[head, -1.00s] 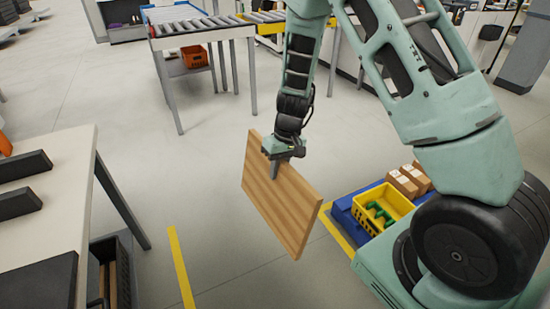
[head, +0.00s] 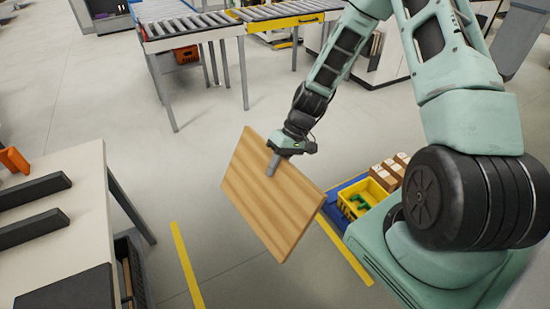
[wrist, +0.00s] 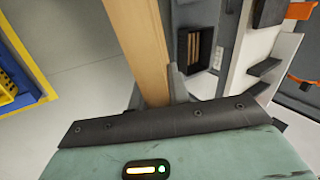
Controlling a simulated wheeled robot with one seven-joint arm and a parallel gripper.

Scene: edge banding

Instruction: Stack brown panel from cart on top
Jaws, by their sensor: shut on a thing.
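A light brown wooden panel (head: 268,200) hangs tilted in the air in the head view, with its broad face towards the camera. My gripper (head: 274,164) is shut on the panel near its upper right edge. In the wrist view the panel (wrist: 138,45) shows edge-on, running up from the gripper body. No cart with brown panels can be made out for sure.
A pale workbench (head: 75,215) with dark bars stands at left, with a dark bin below it. A yellow crate (head: 365,198) and boxes lie on a blue base at right. Roller conveyors (head: 200,22) stand behind. The floor between is clear.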

